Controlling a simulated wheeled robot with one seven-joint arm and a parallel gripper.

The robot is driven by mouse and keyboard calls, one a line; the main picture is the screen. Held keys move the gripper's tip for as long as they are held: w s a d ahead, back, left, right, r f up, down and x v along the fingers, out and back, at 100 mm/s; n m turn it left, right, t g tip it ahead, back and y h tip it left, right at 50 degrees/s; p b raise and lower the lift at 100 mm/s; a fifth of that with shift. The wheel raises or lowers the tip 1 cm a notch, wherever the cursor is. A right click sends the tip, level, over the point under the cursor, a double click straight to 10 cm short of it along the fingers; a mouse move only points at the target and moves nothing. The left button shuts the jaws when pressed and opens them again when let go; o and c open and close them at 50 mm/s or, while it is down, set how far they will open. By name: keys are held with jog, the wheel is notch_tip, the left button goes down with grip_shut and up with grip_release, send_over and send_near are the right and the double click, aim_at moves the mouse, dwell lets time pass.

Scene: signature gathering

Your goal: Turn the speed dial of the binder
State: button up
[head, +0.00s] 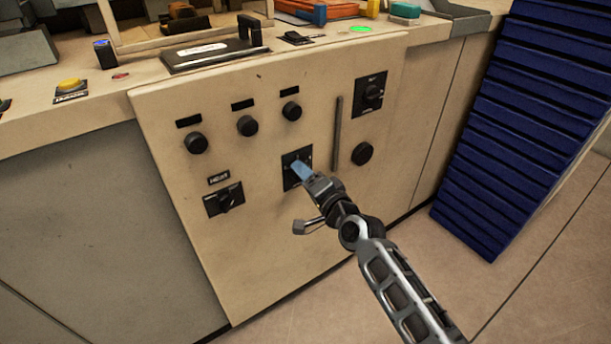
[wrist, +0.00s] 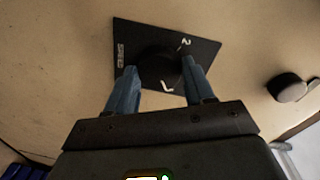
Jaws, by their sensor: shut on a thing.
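The binder's front panel (head: 265,205) is beige and carries several black knobs. The speed dial (wrist: 158,62) is a dark knob on a black square plate with the word SPEED and white marks, in the middle of the wrist view. In the head view its plate (head: 290,158) is partly hidden by my gripper. My gripper (head: 302,172) has blue fingers, which point at the panel. In the wrist view my gripper (wrist: 161,78) has one finger on each side of the dial, shut on it. The dial's exact pointer direction is hard to tell.
Round knobs (head: 247,126) line the upper part. Another switch plate (head: 370,93) and a round knob (head: 362,154) are to the right. A blue ribbed stack (head: 530,120) stands at the right.

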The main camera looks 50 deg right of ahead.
jog(key=shift+d+m, duration=0.1)
jog(key=shift+m, duration=0.4)
jog(key=o, duration=1)
jog(key=shift+o, duration=0.2)
jog(key=shift+s, duration=0.1)
jog(key=v, duration=0.7)
jog(key=shift+s, duration=0.3)
jog(key=shift+s+a+p, duration=0.1)
jog(key=shift+a+p, duration=0.1)
jog(key=shift+p, duration=0.1)
